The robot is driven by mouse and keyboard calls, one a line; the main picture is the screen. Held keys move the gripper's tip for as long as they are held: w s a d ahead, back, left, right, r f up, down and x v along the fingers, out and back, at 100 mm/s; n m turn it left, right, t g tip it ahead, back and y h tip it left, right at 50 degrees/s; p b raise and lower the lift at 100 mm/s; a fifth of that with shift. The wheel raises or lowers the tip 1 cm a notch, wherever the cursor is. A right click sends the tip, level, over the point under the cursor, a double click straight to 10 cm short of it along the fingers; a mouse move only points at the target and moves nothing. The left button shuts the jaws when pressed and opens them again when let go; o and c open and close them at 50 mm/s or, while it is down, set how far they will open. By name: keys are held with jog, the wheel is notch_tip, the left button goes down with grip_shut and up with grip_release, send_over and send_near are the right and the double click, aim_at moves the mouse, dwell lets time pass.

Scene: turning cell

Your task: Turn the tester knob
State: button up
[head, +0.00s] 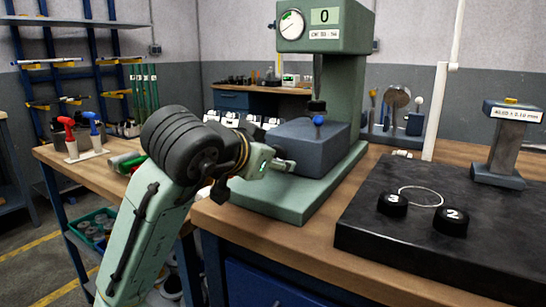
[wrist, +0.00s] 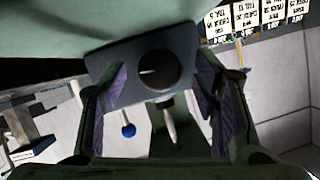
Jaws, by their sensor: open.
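The tester (head: 345,80) is a green column machine with a round dial (head: 291,25) and a display reading 0. A blue-grey block (head: 312,150) sits on its base. In the wrist view, the dark round knob (wrist: 154,71) with a short white mark is on the block's grey face (wrist: 112,97); in the head view it is hidden. My gripper (head: 287,166) is at the block's left side. In the wrist view, the fingers of my gripper (wrist: 162,88) are apart, one on each side of the knob, with gaps visible between them and the knob. Nothing is held.
The green base (head: 285,205) extends below my gripper. A black plate (head: 440,255) with two numbered black pucks and a ring lies at right. Red and blue tools stand at left.

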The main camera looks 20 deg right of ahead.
jog(key=v, duration=1)
jog(key=shift+s+a+r, duration=0.15)
jog(key=shift+r, duration=0.05)
dwell(0.9)
